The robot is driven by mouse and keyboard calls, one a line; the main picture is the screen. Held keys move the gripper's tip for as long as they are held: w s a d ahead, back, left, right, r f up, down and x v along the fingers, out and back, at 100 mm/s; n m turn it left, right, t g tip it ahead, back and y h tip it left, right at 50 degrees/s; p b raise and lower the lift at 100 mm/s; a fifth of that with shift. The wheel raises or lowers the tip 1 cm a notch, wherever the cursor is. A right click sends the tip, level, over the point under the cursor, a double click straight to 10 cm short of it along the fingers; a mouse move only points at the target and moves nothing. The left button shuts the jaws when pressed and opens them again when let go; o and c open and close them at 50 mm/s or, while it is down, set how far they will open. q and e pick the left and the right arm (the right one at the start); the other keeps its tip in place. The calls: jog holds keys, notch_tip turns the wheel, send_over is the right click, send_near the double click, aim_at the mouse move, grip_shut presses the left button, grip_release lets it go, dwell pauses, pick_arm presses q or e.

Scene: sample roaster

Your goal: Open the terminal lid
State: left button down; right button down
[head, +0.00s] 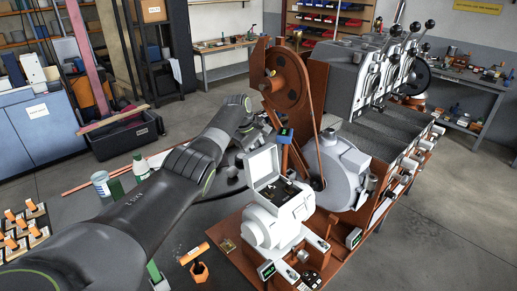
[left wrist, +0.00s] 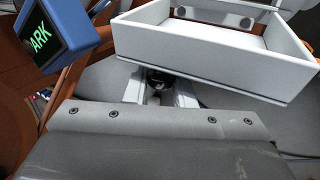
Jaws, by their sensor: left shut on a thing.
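The terminal lid (head: 262,163) is a white shallow box-shaped cover. In the head view it stands raised at the back of the terminal box (head: 284,197), whose dark inside shows. The terminal box sits on top of a pale motor (head: 268,233). My left arm reaches in from the left and its gripper end is behind the lid, with its fingertips mostly hidden in the head view. In the left wrist view the lid (left wrist: 210,55) fills the upper middle, and my left gripper (left wrist: 160,92) is shut at its near lower edge, the grip partly hidden. My right gripper is in neither view.
A large brown wheel (head: 287,80) and a grey blower housing (head: 343,170) stand behind the motor. A small blue display (head: 285,135) is close to the lid and also shows in the left wrist view (left wrist: 50,33). An orange-handled tool (head: 195,255) stands left of the motor.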

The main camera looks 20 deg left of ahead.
pick_arm(q)
jog(key=shift+s+f, duration=0.15)
jog(key=shift+f, duration=0.2)
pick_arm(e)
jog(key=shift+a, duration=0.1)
pick_arm(q)
jog(key=c, duration=1.5)
grip_release()
jog(key=shift+c, duration=0.2)
jog(key=shift+o, duration=1.4)
jog(key=shift+r, duration=0.15)
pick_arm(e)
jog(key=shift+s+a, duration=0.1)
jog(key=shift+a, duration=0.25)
pick_arm(q)
jog(key=shift+r, duration=0.15)
jog(key=shift+a+r, duration=0.1)
jog(key=shift+r, duration=0.35)
jog(key=b+v, duration=0.4)
jog(key=v, duration=1.2)
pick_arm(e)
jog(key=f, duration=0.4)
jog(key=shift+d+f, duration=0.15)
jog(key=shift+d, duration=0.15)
pick_arm(q)
jog(key=shift+s+r, duration=0.1)
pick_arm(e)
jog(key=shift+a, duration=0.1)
